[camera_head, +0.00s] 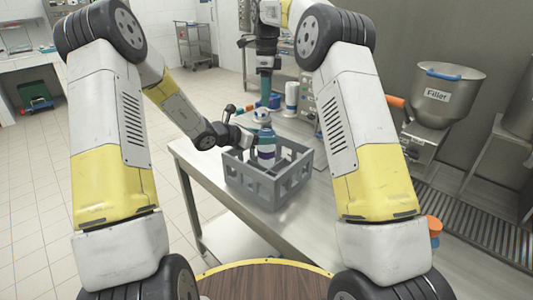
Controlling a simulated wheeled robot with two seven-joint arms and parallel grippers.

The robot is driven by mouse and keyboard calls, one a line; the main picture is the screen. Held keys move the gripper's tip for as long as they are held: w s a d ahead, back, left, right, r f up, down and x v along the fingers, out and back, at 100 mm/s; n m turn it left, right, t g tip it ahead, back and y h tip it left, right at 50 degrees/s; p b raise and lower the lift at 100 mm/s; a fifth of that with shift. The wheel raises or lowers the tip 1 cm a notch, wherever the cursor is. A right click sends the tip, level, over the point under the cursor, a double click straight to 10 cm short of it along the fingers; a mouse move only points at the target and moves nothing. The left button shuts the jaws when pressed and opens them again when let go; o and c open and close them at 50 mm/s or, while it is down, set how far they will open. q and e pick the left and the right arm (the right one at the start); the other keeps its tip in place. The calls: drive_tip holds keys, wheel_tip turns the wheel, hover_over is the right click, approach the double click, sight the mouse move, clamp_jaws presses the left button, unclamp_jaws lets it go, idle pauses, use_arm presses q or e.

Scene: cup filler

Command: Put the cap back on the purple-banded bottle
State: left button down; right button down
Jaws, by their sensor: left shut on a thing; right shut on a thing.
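The purple-banded bottle (266,153) stands upright in the grey crate (262,190), its upper part showing above the crate wall. My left gripper (252,138) comes in from the left and is shut on the bottle near its top. My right gripper (265,98) points down from above and is shut on a small pale blue cap (262,116), just over the bottle's top. Whether the cap touches the bottle's neck is too small to tell. The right fingertips are hard to make out against teal shapes behind them.
The crate stands on a steel table (215,165) with open compartments around the bottle. A white bottle (291,97) stands behind it. A steel filler hopper (445,95) is at the right. The table's left edge is clear.

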hover_over(266, 122)
drive_tip(key=shift+s+f, duration=0.1)
drive_tip(key=shift+f, duration=2.4)
drive_tip(key=shift+f, duration=0.9)
drive_tip(key=shift+f, duration=0.55)
drive_tip(key=m, duration=1)
drive_tip(key=shift+m, duration=0.3)
drive_tip(key=m, duration=0.2)
drive_tip(key=shift+m, duration=0.4)
